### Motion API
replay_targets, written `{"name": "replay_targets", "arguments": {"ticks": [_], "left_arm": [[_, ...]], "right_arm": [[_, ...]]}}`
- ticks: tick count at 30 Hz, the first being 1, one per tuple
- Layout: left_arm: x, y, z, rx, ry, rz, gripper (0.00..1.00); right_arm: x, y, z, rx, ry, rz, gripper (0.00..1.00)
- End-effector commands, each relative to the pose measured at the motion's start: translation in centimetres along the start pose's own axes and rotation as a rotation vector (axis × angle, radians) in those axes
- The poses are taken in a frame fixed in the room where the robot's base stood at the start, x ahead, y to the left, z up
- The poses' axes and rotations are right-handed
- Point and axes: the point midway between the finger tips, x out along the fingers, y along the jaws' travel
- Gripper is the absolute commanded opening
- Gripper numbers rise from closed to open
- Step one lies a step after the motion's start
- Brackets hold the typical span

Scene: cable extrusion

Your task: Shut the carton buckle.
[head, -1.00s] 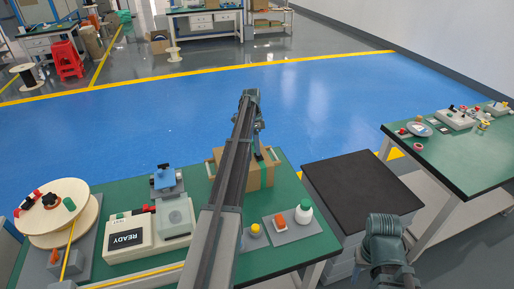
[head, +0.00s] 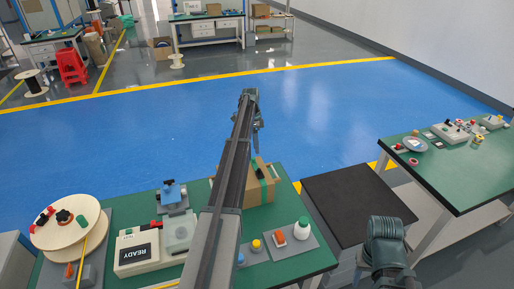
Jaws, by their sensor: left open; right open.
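The brown carton (head: 262,192) stands on the green table's far right part, partly hidden behind my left arm. A dark green strip shows on its top; the buckle is too small to make out for sure. My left gripper (head: 257,145) hangs down just above and beyond the carton's top, open, with nothing seen in it. It looks apart from the carton. My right arm (head: 386,235) shows at the lower right, over the floor beside the black-topped stand; its gripper fingers are not visible.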

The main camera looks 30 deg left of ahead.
Motion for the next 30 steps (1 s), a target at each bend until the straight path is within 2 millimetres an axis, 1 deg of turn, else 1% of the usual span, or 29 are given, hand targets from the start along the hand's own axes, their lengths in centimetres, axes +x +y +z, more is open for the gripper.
{"name": "replay_targets", "arguments": {"ticks": [1,3,6,9,26,29,30], "left_arm": [[-1.6,0.1,0.0,0.000,0.000,0.000,0.52],[-2.5,0.1,0.0,0.000,0.000,0.000,0.52],[-3.5,0.0,0.0,0.000,0.000,-0.001,0.52],[-3.9,0.0,0.0,0.000,0.000,-0.001,0.52],[-3.7,0.0,0.0,0.000,0.000,-0.001,0.52],[-3.0,1.4,-1.0,-0.008,-0.007,-0.004,0.52],[-2.5,2.6,-1.9,-0.017,-0.014,-0.007,0.52]], "right_arm": [[-1.6,0.1,0.1,0.000,0.000,0.000,0.50],[-2.5,0.2,0.1,0.000,0.000,0.000,0.50],[-3.3,0.3,0.2,0.003,0.000,-0.001,0.50],[-3.7,0.3,0.2,0.004,0.000,-0.001,0.50],[-3.6,0.3,0.2,0.004,0.000,-0.001,0.50],[-3.4,0.3,0.2,0.004,0.000,-0.001,0.50],[-3.2,0.3,0.2,0.004,0.000,-0.001,0.50]]}}
